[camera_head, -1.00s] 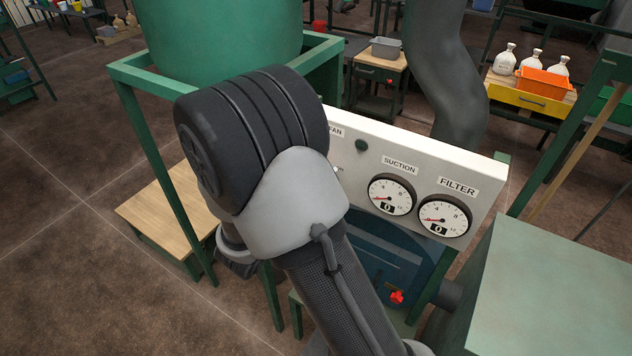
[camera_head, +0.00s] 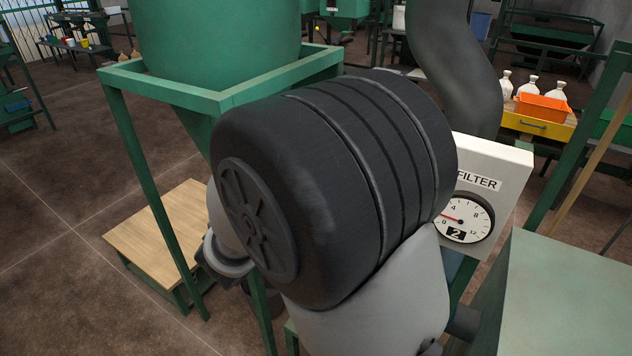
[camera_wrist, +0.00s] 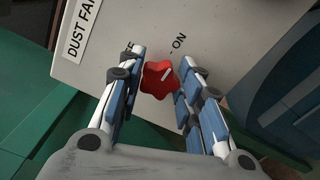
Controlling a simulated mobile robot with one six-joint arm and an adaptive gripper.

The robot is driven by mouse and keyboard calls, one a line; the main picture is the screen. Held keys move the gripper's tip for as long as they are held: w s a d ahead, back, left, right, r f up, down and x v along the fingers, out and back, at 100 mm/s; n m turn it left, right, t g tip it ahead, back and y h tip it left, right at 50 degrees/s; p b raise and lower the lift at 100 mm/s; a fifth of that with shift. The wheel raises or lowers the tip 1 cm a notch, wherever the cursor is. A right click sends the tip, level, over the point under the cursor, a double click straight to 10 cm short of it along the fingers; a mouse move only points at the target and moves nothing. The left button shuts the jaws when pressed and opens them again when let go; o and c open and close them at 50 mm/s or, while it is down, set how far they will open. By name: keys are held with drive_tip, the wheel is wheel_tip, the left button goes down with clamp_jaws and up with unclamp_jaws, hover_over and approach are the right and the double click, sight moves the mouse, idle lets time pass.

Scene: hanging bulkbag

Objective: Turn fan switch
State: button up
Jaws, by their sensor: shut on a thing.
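The fan switch is a red lobed knob (camera_wrist: 157,82) on the white panel, with a white pointer line. In the wrist view the line points toward the "ON" mark. The other mark, on the left, is partly covered by a finger. My gripper (camera_wrist: 163,58) has its two blue-padded fingers on either side of the knob, shut on it. In the head view my arm hides the knob, the gripper and most of the panel (camera_head: 508,157). The filter gauge (camera_head: 466,217) still shows there, with its display reading 2.
A green frame with a hopper (camera_head: 215,40) stands at the left, with a wooden step (camera_head: 150,235) by it. A grey duct (camera_head: 455,70) rises behind the panel. A green box (camera_head: 550,300) fills the lower right.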

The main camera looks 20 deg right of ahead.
idle(0.5)
drive_tip(key=o, duration=1.1)
drive_tip(key=shift+c, duration=0.2)
drive_tip(key=v, duration=1.2)
